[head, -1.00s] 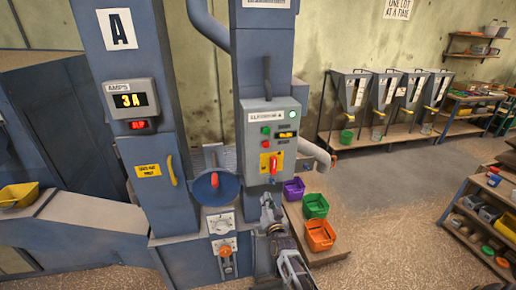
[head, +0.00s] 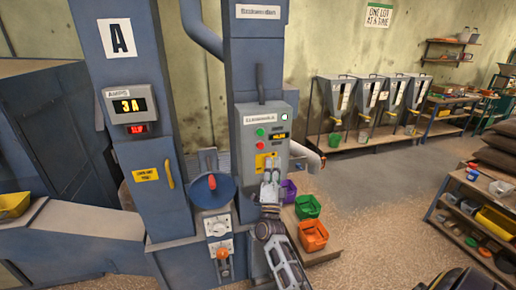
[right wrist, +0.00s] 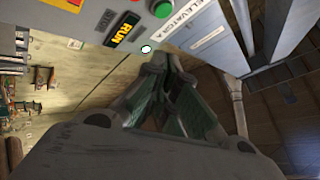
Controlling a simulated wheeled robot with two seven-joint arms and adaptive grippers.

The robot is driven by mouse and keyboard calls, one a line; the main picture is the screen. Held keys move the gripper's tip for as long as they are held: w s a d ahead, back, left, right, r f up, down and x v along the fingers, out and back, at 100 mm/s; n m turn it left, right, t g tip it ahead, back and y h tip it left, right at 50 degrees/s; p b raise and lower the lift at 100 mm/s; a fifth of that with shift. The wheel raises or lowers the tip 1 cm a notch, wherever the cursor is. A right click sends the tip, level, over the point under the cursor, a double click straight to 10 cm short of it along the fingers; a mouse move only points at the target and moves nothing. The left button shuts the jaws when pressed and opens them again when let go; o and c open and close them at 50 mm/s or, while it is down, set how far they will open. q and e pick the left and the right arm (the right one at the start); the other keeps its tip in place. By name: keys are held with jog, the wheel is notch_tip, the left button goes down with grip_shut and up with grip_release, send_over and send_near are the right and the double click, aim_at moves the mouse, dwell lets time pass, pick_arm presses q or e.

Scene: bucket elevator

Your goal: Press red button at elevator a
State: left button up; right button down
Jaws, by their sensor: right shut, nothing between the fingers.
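The grey control box (head: 265,135) is fixed to the blue column right of the big "A" sign (head: 121,38). It has a green button (head: 260,132) with the red button (head: 260,144) just below it, and a lit display (head: 278,137). My right gripper (head: 270,163) is shut and empty in front of the box's lower part, covering much of the yellow plate there. In the right wrist view the shut fingertips (right wrist: 172,62) are near the green button (right wrist: 161,8) and the "RUN" display (right wrist: 125,31); I cannot make out the red button there. My left gripper is not in view.
A blue handwheel (head: 212,188) with a red knob and an orange knob (head: 223,253) are left of my right arm. A green bin (head: 307,206) and an orange bin (head: 313,236) stand to its right. Several hoppers (head: 340,97) stand along the back wall. Open floor lies between.

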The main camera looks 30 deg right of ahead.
aim_at(261, 146)
jog(key=shift+s+d+r+m+h, duration=0.1)
jog(key=shift+s+d+m+h, duration=0.1)
jog(key=shift+m+h, duration=0.35)
jog(key=shift+w, duration=0.1)
jog(key=shift+w+d, duration=0.1)
jog(key=shift+y, duration=0.35)
jog(key=shift+w+d+b, duration=0.3)
jog(key=shift+w+b, duration=0.3)
jog(key=shift+w, duration=0.8)
jog(key=shift+w+d+b, duration=0.35)
jog(key=shift+w+b, duration=0.25)
jog(key=shift+w, duration=0.75)
jog(key=shift+w+d+b, duration=0.3)
jog(key=shift+w+b, duration=0.3)
jog(key=shift+w, duration=0.8)
